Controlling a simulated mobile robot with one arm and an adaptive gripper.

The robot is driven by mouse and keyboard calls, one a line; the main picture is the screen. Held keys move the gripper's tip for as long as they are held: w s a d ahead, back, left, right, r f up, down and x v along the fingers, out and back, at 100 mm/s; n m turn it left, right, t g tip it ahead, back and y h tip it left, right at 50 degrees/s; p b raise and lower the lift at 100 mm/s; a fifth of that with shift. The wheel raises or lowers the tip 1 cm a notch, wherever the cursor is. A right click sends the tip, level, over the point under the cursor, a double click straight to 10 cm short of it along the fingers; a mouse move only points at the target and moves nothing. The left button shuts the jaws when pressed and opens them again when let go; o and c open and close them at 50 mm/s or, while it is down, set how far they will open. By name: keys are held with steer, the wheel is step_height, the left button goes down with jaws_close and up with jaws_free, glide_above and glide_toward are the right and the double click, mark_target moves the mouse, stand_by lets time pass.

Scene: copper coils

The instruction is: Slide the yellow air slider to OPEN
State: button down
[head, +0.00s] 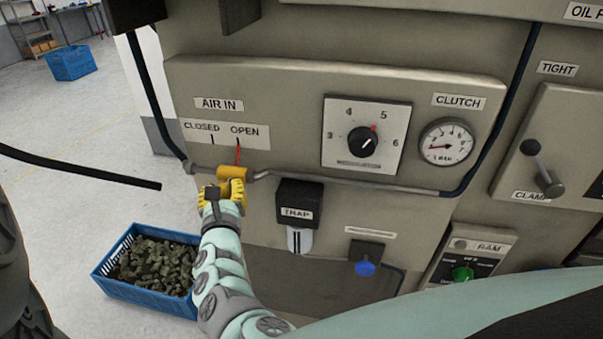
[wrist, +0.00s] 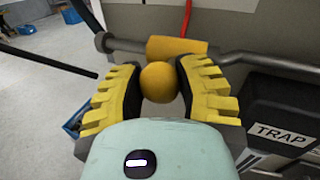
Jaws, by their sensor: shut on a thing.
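The yellow air slider (head: 234,173) is a sleeve on the thin grey pipe under the AIR IN label. In the head view it sits beneath the red OPEN mark (head: 238,156), to the right of the black CLOSED mark (head: 212,139). In the wrist view the sleeve (wrist: 177,47) lies across the pipe, with its round yellow knob (wrist: 159,81) in front. My gripper (head: 222,190), with yellow ribbed fingers, is shut on the knob, one finger on each side in the wrist view (wrist: 158,84). The fingers hide the knob in the head view.
A black TRAP box (head: 298,200) hangs on the panel just right of my gripper. A blue crate (head: 108,284) of dark chunks stands on the floor at lower left. A black hose (head: 80,168) ends left of the pipe. The clutch dial (head: 366,138) is further right.

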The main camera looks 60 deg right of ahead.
mark_target(225, 185)
steer(key=shift+s+d+r, duration=0.1)
steer(key=shift+s+d, duration=0.05)
steer(key=c, duration=0.5)
jaws_free()
steer(key=shift+s+r, duration=0.1)
steer(key=shift+r, duration=4.8)
